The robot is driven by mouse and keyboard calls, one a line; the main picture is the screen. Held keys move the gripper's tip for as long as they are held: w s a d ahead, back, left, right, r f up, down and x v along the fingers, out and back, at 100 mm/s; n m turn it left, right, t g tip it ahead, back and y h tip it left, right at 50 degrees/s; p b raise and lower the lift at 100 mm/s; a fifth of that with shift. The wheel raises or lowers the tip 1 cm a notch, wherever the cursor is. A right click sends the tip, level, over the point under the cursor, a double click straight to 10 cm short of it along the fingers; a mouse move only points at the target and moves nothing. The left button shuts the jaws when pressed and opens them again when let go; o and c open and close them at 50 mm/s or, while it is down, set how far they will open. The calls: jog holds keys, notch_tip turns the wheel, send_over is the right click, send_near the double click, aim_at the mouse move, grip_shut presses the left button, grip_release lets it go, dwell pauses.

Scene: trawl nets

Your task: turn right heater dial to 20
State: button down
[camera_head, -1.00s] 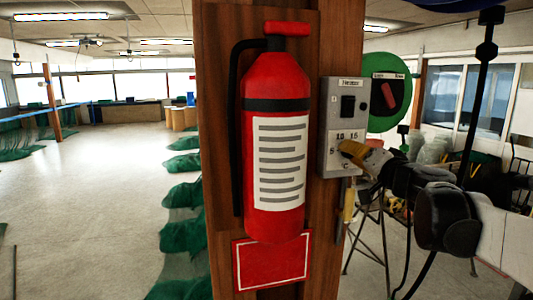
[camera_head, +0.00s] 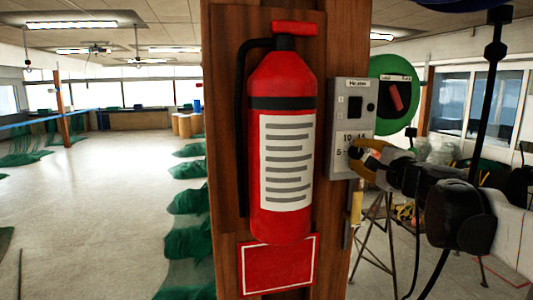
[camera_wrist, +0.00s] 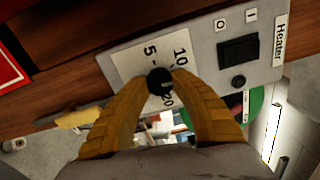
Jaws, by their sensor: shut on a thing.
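The grey heater panel (camera_head: 340,105) is on the wooden post, right of the fire extinguisher. In the wrist view, the panel (camera_wrist: 205,62) shows a "Heater" label, a black switch and a white scale plate with 5, 10 and 20 readable. The small black heater dial (camera_wrist: 159,80) sits on this plate. My gripper (camera_wrist: 160,83) is shut on the dial, with one yellow finger on each side. A light mark shows on the dial, but I cannot tell its exact setting. In the head view my gripper (camera_head: 359,152) is at the panel's lower part and hides the dial.
The red fire extinguisher (camera_head: 282,140) hangs on the post just left of the panel. A green round thing (camera_head: 396,90) is behind the panel at right. A yellow-handled tool (camera_head: 355,208) hangs below. The floor at left is open, with green nets (camera_head: 188,202).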

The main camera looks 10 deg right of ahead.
jog(key=m, duration=0.4)
jog(key=shift+m+b, duration=0.3)
jog(key=shift+m, duration=0.1)
jog(key=m, duration=0.3)
jog(key=shift+m, duration=0.3)
jog(key=m+b, duration=0.1)
jog(key=m, duration=0.3)
jog(key=shift+m, duration=2)
jog(key=c, duration=1)
grip_release()
